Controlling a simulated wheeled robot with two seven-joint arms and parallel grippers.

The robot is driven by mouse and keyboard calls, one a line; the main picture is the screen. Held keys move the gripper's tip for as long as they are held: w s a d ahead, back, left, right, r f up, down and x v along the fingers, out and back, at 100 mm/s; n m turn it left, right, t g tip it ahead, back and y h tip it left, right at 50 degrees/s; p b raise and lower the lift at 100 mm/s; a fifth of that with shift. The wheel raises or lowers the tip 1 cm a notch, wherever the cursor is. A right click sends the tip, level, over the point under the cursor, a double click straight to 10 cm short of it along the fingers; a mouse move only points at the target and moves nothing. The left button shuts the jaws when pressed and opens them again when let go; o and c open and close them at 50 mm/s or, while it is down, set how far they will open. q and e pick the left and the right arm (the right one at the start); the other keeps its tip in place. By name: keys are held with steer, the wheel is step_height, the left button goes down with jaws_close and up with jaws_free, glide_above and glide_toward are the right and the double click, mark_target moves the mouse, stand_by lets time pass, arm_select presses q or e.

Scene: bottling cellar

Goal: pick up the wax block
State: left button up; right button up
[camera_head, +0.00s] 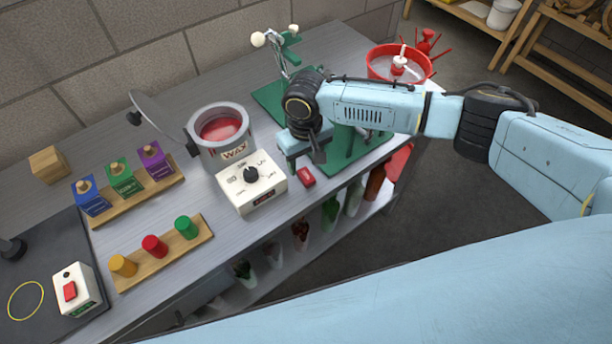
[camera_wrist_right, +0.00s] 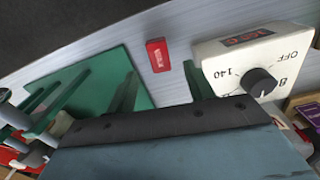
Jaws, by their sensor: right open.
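The wax block (camera_head: 306,177) is a small red block lying flat on the grey workbench, right of the white control box and near the bench's front edge. It also shows in the right wrist view (camera_wrist_right: 158,55), upper middle. My right gripper (camera_head: 305,160) is open and empty, just behind the block in the head view and seemingly above the bench. In the wrist view, the block appears beyond the gap between its two fingers (camera_wrist_right: 159,82), apart from them. My left gripper is not in view.
The white control box (camera_head: 250,186) with a black knob stands close left of the block, before the wax pot (camera_head: 221,150). A green-based device (camera_head: 350,155) stands close right.

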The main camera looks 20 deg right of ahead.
mark_target(307, 181)
steer(key=f, duration=0.4)
steer(key=shift+s+d+f, duration=0.15)
steer(key=shift+s+f, duration=0.2)
steer(key=shift+f, duration=0.05)
steer(key=c, duration=1)
